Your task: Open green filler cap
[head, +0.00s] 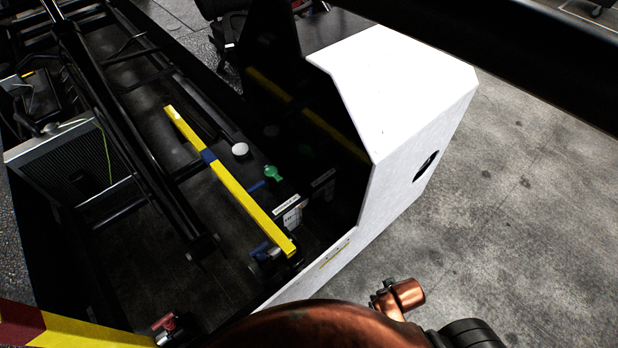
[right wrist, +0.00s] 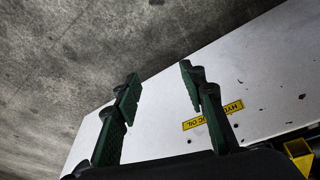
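The green filler cap (head: 272,172) sits inside the dark bay of the loader, to the right of the yellow bar in the head view. It is not seen in the right wrist view. My right gripper (right wrist: 160,88) is open and empty in the right wrist view. Its two green-padded fingers are spread over the white panel (right wrist: 230,75) and its edge, near the yellow HYDRAULIC OIL label (right wrist: 212,115), partly hidden by a finger. In the head view neither gripper's fingers show; a copper-coloured arm part of mine covers the bottom.
A yellow bar (head: 235,188) with a blue band crosses the bay beside the cap. A white round cap (head: 240,149) stands near it. The white housing (head: 395,85) walls the bay on the right. Bare concrete floor (head: 520,220) lies beyond it.

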